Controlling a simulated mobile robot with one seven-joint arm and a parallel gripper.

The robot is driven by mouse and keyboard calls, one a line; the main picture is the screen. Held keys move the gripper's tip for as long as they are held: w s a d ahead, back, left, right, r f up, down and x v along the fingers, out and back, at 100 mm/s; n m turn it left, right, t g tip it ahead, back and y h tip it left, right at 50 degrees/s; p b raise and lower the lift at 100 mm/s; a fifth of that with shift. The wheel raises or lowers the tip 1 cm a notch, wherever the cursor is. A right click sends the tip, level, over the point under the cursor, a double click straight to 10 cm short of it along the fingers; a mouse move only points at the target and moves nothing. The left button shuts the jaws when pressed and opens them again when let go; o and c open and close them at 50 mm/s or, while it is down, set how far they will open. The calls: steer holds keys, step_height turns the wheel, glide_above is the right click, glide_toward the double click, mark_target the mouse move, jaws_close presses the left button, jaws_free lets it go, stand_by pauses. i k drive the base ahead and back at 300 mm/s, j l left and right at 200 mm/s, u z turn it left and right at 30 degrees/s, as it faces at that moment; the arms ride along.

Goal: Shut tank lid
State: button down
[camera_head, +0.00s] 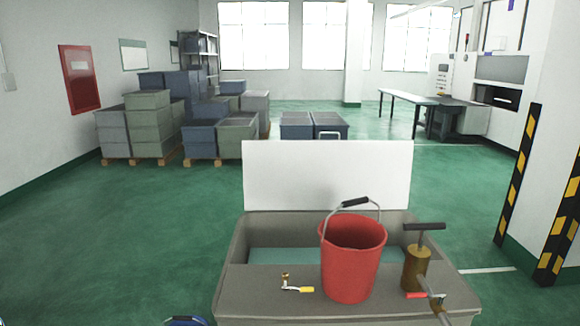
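The grey tank (236,262) stands just ahead of me at the lower middle. Its white lid (328,174) stands upright along the back rim, so the tank is open. Greenish liquid or a green inner floor shows in the opening; I cannot tell which. A red bucket (352,262) with a raised wire handle stands on the tank's front top surface and hides part of the opening. My gripper is not in view.
Stacked crates (148,122) stand behind left. A striped post (518,178) is right. The left floor is clear.

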mark_target(278, 175)
steer(key=i+l, duration=0.45)
steer(key=i, duration=0.2)
steer(key=i+l, duration=0.45)
steer(key=i, duration=0.2)
steer(key=k, duration=0.25)
steer(key=k+z, duration=0.55)
steer(key=z, duration=0.45)
steer(key=i+z, duration=0.15)
steer(key=z, duration=0.3)
steer(key=i+z, duration=0.1)
steer(key=z, duration=0.35)
steer(key=i+l, duration=0.1)
steer(key=i, duration=0.5)
steer(key=i+l+z, duration=0.1)
steer(key=i, duration=0.45)
steer(key=i+u, duration=0.2)
steer(key=i, duration=0.4)
steer(key=i+l+u, duration=0.2)
steer(key=i, duration=0.45)
steer(key=i+u, duration=0.4)
steer(key=i, duration=0.85)
